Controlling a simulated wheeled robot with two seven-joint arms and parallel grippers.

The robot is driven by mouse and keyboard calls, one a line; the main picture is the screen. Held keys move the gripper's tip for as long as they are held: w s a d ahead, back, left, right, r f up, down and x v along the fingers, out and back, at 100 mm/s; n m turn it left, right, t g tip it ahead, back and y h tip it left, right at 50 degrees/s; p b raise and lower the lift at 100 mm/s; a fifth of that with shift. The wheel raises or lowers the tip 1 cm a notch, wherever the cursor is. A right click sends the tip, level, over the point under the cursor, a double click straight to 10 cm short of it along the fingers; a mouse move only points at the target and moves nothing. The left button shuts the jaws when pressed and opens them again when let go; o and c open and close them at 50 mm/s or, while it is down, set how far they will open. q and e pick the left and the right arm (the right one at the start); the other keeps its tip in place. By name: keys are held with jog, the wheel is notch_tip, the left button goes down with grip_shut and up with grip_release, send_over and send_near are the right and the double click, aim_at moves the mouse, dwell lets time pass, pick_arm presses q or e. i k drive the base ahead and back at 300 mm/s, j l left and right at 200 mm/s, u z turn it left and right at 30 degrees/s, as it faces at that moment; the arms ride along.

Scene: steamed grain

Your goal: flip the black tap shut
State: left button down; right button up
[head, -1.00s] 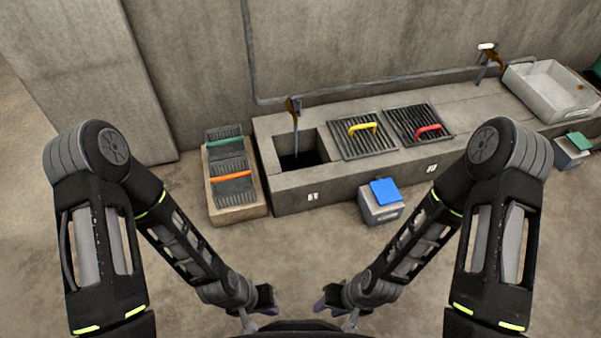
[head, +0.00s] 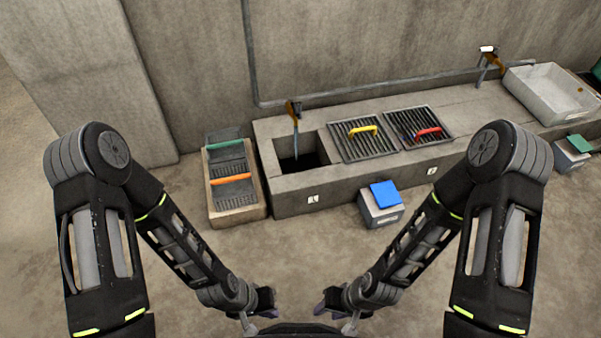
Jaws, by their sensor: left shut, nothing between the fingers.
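A tap with a brass-brown body and a dark top (head: 293,108) stands at the wall behind the open square basin (head: 283,180) in the concrete counter. A thin pale-blue stream (head: 296,138) runs down from it into the dark opening. My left gripper (head: 268,309) is shut and empty, low in front of my body, far from both taps. My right gripper (head: 324,304) is beside it, also far from the taps; its jaw opening is too small to make out.
A grey box with a blue lid (head: 385,194) stands in front.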

aim_at(290, 100)
jog(key=i+z, duration=0.1)
jog(key=z, duration=0.25)
jog(key=i+z, duration=0.15)
jog(key=z, duration=0.25)
jog(key=i+j+z, duration=0.25)
jog(key=i+j, duration=0.15)
jog(key=i, duration=0.25)
jog(key=i+j+z, duration=0.2)
jog(key=i+j, duration=0.3)
jog(key=i, duration=0.15)
